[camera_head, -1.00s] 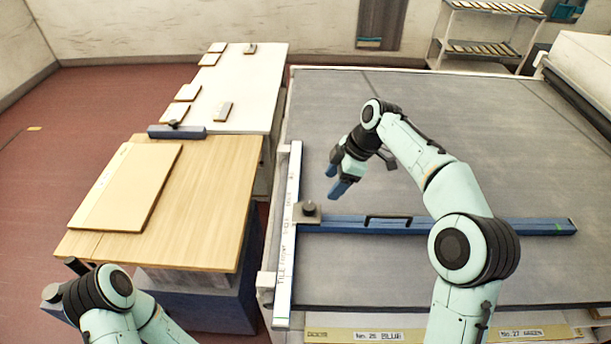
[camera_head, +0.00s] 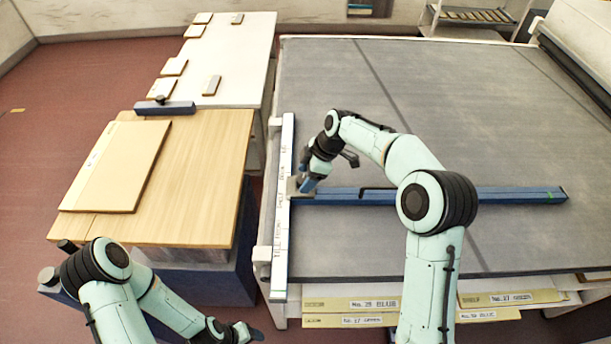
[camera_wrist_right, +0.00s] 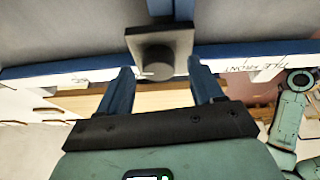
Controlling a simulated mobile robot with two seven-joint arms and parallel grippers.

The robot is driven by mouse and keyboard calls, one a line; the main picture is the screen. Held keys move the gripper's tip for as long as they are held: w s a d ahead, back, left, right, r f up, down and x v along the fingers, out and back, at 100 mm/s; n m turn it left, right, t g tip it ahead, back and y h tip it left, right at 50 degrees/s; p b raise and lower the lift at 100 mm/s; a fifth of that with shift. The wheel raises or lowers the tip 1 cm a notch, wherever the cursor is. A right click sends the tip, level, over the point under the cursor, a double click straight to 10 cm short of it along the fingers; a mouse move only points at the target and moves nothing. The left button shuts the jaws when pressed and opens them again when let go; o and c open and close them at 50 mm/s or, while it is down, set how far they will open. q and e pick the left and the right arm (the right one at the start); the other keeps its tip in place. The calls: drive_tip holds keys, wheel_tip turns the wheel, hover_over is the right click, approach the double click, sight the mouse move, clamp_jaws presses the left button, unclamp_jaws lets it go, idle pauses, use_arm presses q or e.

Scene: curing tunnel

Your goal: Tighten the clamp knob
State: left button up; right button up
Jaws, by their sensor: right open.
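The clamp knob is a dark round knob on a grey square block (camera_wrist_right: 176,42), at the left end of the blue bar (camera_head: 515,194), by the white rail (camera_head: 282,220). In the head view the block (camera_head: 293,187) is partly hidden by my right gripper (camera_head: 306,184). In the right wrist view the knob (camera_wrist_right: 157,62) lies between the lines of the two blue fingers, close to their tips. My right gripper (camera_wrist_right: 163,75) is open, with space on both sides of the knob.
A wooden table (camera_head: 195,165) with a flat panel (camera_head: 118,165) stands at the left. A white table (camera_head: 235,60) with several small tiles is behind it. The grey bed (camera_head: 430,95) around the bar is otherwise clear. Labelled boards (camera_head: 350,303) lie along its front.

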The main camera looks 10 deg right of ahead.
drive_tip(key=shift+w+a+f, duration=0.15)
drive_tip(key=shift+f, duration=0.25)
drive_tip(key=c, duration=1.1)
drive_tip(key=shift+o, duration=0.2)
